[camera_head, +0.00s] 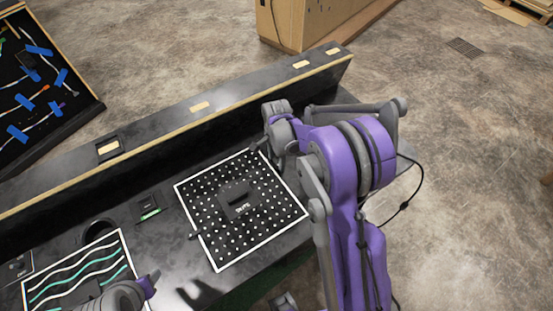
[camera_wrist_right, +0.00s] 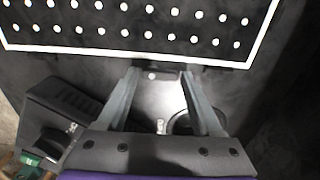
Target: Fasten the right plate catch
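The right plate (camera_head: 208,236) is a black square with white dots and a white border, with a dark block at its middle. A small dark catch (camera_head: 193,236) sits at its left edge. My right gripper (camera_head: 262,150) is over the plate's far right corner. In the right wrist view the gripper (camera_wrist_right: 161,78) is open, its two grey fingers spread just short of the white border (camera_wrist_right: 130,52).
A plate with white and green wavy lines (camera_head: 108,238) lies at the left. A small dark box with a green strip (camera_head: 148,207) sits between the plates. A raised ledge (camera_head: 200,118) runs behind. A dark box (camera_wrist_right: 62,112) stands beside the right gripper.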

